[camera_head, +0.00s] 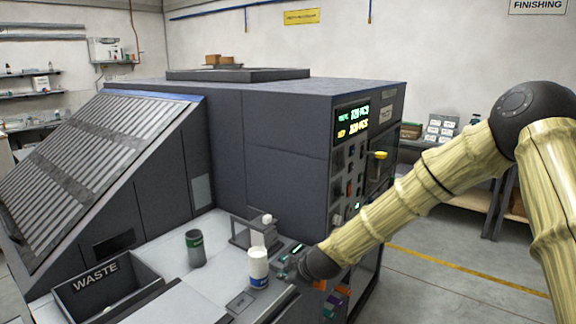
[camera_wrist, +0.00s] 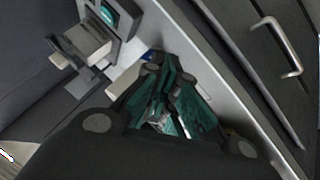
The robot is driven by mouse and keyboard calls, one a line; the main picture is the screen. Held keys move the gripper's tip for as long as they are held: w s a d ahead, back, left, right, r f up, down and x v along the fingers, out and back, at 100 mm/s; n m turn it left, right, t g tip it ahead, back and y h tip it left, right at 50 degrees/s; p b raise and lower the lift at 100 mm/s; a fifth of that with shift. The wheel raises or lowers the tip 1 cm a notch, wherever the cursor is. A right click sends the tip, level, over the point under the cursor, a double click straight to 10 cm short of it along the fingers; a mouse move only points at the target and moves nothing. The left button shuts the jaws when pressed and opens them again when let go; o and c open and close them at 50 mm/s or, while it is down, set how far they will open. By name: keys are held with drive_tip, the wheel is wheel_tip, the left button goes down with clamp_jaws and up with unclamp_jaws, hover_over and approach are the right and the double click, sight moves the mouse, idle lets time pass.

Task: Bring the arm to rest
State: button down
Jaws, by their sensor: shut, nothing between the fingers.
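My arm reaches in from the right in the head view and ends low beside the worktop (camera_head: 222,280) of the machine. In the wrist view my gripper (camera_wrist: 165,118) shows its dark and teal fingers drawn together. It is shut with nothing between the fingers. In the head view my dark wrist covers much of the gripper. A white ink unit with a blue band (camera_head: 258,268) stands upright on the worktop just left of my wrist, apart from it as far as I can tell.
A dark bin marked WASTE (camera_head: 95,287) sits at the front left. A grey fixture (camera_head: 240,232) with a white piece stands behind the units. The machine's control panel (camera_head: 352,150) rises behind my forearm. The floor at the right (camera_head: 450,280) is clear.

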drive_tip(key=s+d+f+m+g+h, duration=0.1)
drive_tip(key=s+d+f+m+g, duration=0.2)
drive_tip(key=s+f, duration=0.7)
drive_tip(key=s+d+f+m+h, duration=0.1)
drive_tip(key=s+d+f+m, duration=0.3)
drive_tip(key=s+f, duration=0.7)
drive_tip(key=s+d+f+m+g+h, duration=0.1)
drive_tip(key=s+d+f+m, duration=0.2)
drive_tip(key=s, duration=0.6)
drive_tip(key=s+d+f+m+g+h+b, duration=0.1)
drive_tip(key=s+d+f+m, duration=0.2)
drive_tip(key=s+d, duration=0.4)
drive_tip(key=s+d+f+m+g+h+b, duration=0.1)
drive_tip(key=s+d+f, duration=0.4)
drive_tip(key=s, duration=0.6)
drive_tip(key=shift+s+d+f+m+g, duration=0.15)
drive_tip(key=shift+s+d+m+g, duration=0.35)
drive_tip(key=shift+m, duration=0.4)
drive_tip(key=shift+w+a, duration=0.1)
drive_tip(key=shift+a, duration=0.1)
